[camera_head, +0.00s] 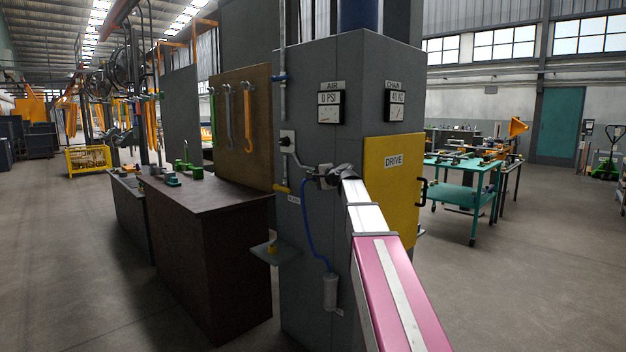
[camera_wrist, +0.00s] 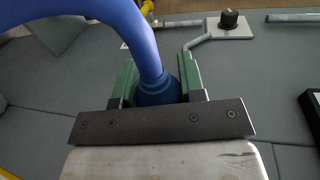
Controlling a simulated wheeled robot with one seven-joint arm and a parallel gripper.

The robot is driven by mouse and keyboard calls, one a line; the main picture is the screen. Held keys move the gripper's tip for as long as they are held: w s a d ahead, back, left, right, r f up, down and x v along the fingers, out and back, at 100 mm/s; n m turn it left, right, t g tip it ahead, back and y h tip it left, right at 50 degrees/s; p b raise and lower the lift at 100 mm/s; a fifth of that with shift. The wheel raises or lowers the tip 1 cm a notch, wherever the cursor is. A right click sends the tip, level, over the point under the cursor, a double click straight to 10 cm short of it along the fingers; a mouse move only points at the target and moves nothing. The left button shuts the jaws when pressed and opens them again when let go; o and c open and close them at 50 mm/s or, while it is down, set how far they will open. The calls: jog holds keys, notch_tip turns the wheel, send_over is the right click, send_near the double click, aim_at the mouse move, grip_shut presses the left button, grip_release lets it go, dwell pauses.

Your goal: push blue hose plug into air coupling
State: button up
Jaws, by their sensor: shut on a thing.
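My gripper (camera_wrist: 158,78) has green fingers, shut on the blue hose plug (camera_wrist: 158,92) in the wrist view. The thick blue hose (camera_wrist: 95,8) arches from the plug to the upper left. In the head view my gripper (camera_head: 325,178) is close to the front face of the grey cabinet (camera_head: 315,240). The blue hose (camera_head: 306,225) hangs from there to a pale cylinder (camera_head: 330,290) low on the cabinet. A bent grey pipe (camera_head: 301,160) leads from a wall plate towards my gripper. I cannot make out the air coupling or whether the plug touches it.
The plate with a black knob (camera_wrist: 228,20) is beyond my gripper. The AIR gauge (camera_head: 329,106) reads 0 PSI. A yellow DRIVE door (camera_head: 393,190) is right of my arm. A small shelf (camera_head: 275,253) juts out below; a dark workbench (camera_head: 205,205) stands left.

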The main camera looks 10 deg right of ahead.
jog(key=shift+w+d, duration=0.6)
jog(key=shift+d, duration=0.2)
jog(key=shift+w+d, duration=0.55)
jog(key=shift+d, duration=0.2)
jog(key=o, duration=1)
jog(key=shift+o, duration=0.2)
jog(key=shift+s, duration=0.1)
jog(key=v, duration=1)
jog(key=shift+s+d, duration=0.25)
jog(key=shift+r, duration=0.1)
